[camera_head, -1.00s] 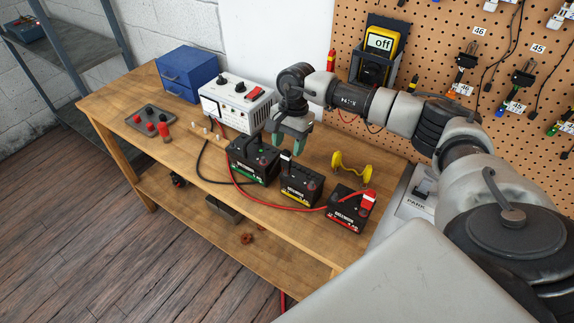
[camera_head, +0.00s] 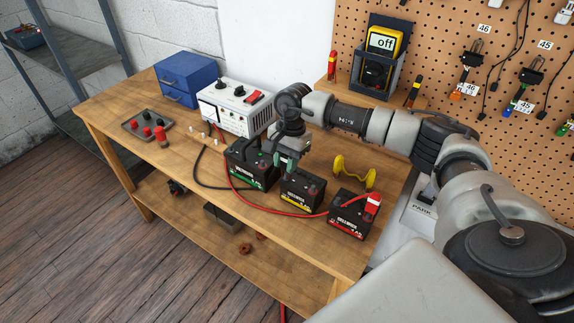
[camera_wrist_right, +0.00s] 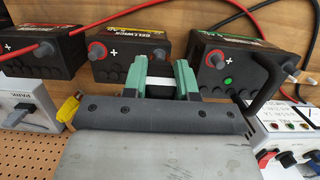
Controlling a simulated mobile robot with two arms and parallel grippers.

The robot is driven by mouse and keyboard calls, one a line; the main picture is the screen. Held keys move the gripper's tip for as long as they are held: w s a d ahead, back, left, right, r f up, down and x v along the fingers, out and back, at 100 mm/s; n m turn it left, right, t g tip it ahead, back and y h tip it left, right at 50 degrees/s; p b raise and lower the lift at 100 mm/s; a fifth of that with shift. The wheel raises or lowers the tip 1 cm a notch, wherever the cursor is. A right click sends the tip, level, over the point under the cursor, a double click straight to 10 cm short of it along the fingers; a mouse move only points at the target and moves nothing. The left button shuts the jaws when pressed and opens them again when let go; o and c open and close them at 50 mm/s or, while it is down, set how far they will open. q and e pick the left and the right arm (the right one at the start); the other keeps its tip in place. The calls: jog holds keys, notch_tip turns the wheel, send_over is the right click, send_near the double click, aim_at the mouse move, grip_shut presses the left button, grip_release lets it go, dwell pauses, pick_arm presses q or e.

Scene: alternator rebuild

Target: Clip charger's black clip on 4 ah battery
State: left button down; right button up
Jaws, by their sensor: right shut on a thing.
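Three black batteries stand in a row on the bench: green-labelled (camera_head: 250,170), yellow-labelled (camera_head: 302,193) and red-labelled (camera_head: 350,217). Their capacity marks are too small to read surely. The charger's red clip (camera_head: 373,203) sits on the red-labelled battery. My right gripper (camera_head: 289,164) is low at the yellow-labelled battery's left rear corner, beside the green-labelled one. In the wrist view its green fingers are shut on a dark piece with a white band (camera_wrist_right: 158,87), apparently the black clip. Whether it touches a terminal is hidden. My left gripper is out of view.
The white charger (camera_head: 236,105) stands behind the green-labelled battery, with black and red leads looping forward. A tray (camera_head: 133,130), blue drawers (camera_head: 183,78) and a yellow meter (camera_head: 382,40) stand around.

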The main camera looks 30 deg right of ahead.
jog(key=shift+r, duration=0.1)
jog(key=shift+r+p, duration=0.85)
jog(key=shift+r, duration=1.05)
